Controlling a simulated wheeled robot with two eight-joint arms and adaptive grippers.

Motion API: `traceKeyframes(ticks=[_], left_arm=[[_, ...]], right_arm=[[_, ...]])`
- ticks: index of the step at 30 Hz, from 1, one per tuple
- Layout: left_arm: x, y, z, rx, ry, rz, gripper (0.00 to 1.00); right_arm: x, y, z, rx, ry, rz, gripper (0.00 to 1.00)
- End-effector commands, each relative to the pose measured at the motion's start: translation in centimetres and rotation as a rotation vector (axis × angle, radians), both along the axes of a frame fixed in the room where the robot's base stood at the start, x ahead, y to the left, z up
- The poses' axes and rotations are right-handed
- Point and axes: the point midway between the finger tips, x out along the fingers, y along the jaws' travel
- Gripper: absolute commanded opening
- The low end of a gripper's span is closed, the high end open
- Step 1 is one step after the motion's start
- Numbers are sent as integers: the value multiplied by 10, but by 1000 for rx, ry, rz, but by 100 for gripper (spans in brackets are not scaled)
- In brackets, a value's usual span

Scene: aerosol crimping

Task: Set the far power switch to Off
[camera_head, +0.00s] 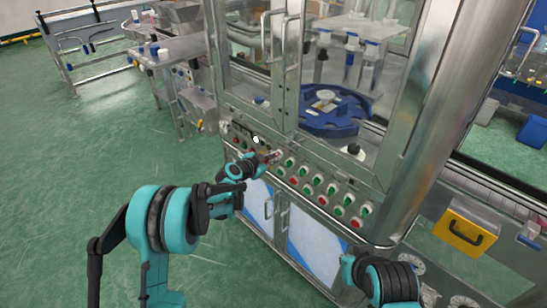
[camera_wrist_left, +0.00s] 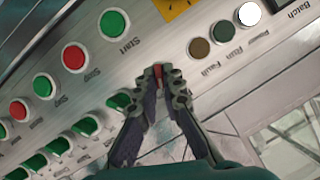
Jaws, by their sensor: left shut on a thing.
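The machine's sloped control panel (camera_head: 315,186) carries rows of green and red buttons and small lamps. My left gripper (camera_head: 274,156) reaches the panel at its upper left part. In the left wrist view, my left gripper (camera_wrist_left: 160,76) is shut on a small red switch knob (camera_wrist_left: 158,72); the fingers hide most of it, so its setting cannot be read. Near it, a white lamp (camera_wrist_left: 249,13) labelled Power is bright, and the Run lamp (camera_wrist_left: 225,31) and Fault lamp (camera_wrist_left: 199,48) look dark.
A green Start button (camera_wrist_left: 114,23) and a red Stop button (camera_wrist_left: 74,57) sit close to the left fingers. Glass doors with steel handles (camera_head: 283,70) stand above the panel. A blue round turntable (camera_head: 335,110) is behind them. Green floor (camera_head: 90,160) is open at left.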

Motion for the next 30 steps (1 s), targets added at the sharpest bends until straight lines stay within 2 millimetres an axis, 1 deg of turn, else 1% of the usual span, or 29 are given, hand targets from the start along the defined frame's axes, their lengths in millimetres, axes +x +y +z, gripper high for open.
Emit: traceKeyframes(ticks=[12, 21, 30], left_arm=[[3, 3, 1, -256, 258, -1, 0], [4, 5, 0, -450, 451, 0, 0], [5, 5, -1, -591, 593, -1, 0]], right_arm=[[0, 0, 9, 0, 0, 0, 0], [0, 0, 11, 0, 0, 0, 0], [0, 0, 10, 0, 0, 0, 0]])
